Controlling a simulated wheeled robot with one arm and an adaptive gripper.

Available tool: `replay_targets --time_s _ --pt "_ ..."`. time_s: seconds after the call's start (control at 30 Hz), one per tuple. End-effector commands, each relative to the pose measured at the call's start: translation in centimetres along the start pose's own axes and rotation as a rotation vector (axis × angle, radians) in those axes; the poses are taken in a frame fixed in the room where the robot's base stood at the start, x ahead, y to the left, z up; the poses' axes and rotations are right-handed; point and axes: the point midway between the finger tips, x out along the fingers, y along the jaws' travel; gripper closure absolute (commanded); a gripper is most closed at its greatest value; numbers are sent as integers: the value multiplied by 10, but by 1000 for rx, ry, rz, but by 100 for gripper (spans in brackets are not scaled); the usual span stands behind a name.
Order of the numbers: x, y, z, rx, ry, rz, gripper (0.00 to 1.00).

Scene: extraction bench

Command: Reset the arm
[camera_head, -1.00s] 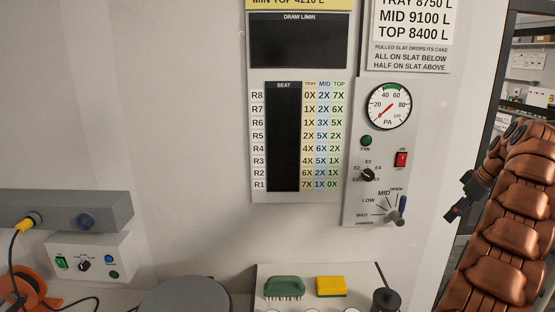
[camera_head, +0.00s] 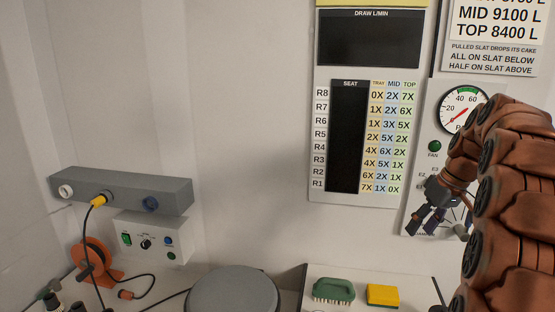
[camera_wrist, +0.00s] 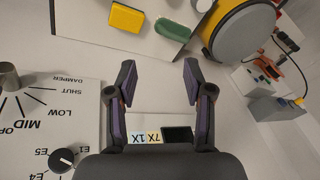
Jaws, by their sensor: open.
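My brown, segmented arm (camera_head: 510,200) rises along the right side of the head view and bends over toward the wall. My gripper (camera_head: 435,226) hangs in front of the lower part of the control panel, with its dark fingers pointing down. It also shows in the wrist view (camera_wrist: 160,70), its two fingers spread apart with nothing between them. The arm and gripper cover part of the panel's knobs in the head view. I cannot tell whether the gripper touches the panel.
The control panel shows a damper dial (camera_wrist: 45,115) in the wrist view. A green brush (camera_head: 333,290) and yellow sponge (camera_head: 382,295) lie on a white surface below. A round grey lid (camera_head: 232,290) stands left of them. An orange cable reel (camera_head: 92,258) is far left.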

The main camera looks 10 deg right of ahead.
Motion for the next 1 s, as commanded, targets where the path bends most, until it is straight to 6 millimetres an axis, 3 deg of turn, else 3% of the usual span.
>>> replay_targets --time_s 0.03,0.27,0.5,0.7,1.0 --pt "5 -22 1 -2 -16 -4 48" --pt "31 -104 21 26 -97 -8 48" --pt "57 -177 63 46 -179 14 48" --pt "78 -226 113 59 -243 49 48" --pt "110 -274 202 68 -321 123 48"
